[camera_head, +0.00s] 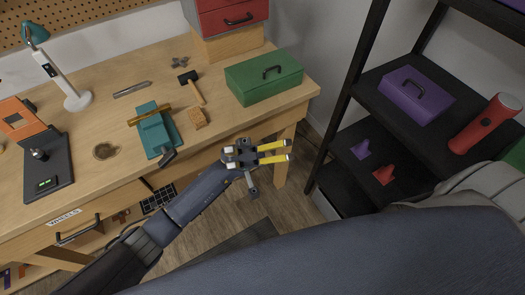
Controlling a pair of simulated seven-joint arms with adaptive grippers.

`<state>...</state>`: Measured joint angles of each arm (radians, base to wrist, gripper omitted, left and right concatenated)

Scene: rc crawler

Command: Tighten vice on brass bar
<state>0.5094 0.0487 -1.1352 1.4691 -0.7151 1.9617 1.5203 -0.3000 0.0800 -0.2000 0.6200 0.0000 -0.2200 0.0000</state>
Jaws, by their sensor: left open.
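The teal vice (153,137) stands on the wooden workbench near its front edge. The brass bar (150,115) lies across the top of the vice, at its jaws; I cannot tell how firmly it is held. A dark handle (168,157) shows at the vice's front, by the bench edge. My left gripper (288,151) is open and empty, with yellow fingers pointing right. It is in front of the bench, to the right of the vice and apart from it. My right gripper is out of view.
A white lamp (76,98) stands at left. A black shelf (460,132) at right holds a purple toolbox (416,95) and a red flashlight (484,124).

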